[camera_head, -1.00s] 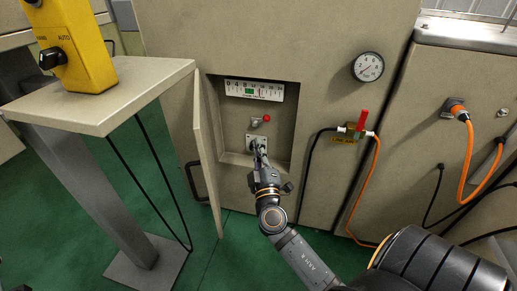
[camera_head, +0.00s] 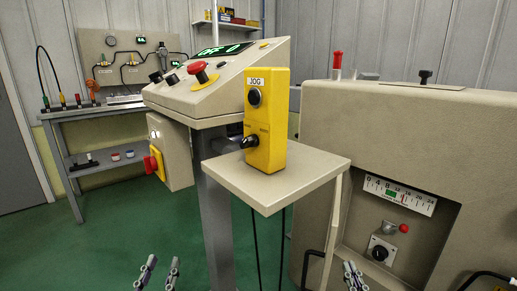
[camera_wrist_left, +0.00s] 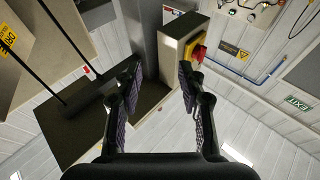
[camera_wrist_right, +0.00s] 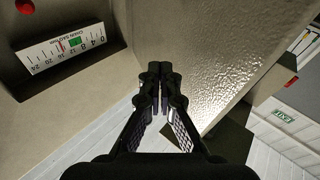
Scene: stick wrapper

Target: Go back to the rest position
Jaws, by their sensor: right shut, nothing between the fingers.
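My left gripper (camera_head: 158,272) is at the bottom of the head view, left of the console post, with its fingers apart. In the left wrist view (camera_wrist_left: 160,80) the gap between the fingers is empty. My right gripper (camera_head: 353,275) is at the bottom of the head view, in front of the cabinet and left of its recess. Its fingertips meet with nothing between them in the right wrist view (camera_wrist_right: 161,72). In the recess, a black knob (camera_head: 380,253) sits on a plate below a red-tipped lever (camera_head: 403,228) and a scale (camera_head: 400,195). Both gripper bodies are mostly below the head view.
A shelf plate (camera_head: 275,180) carries a yellow JOG box (camera_head: 266,120) and juts out between my grippers. The console (camera_head: 215,85) stands on a grey post (camera_head: 215,220). The cabinet (camera_head: 400,130) fills the right side. Green floor (camera_head: 100,240) is clear at left.

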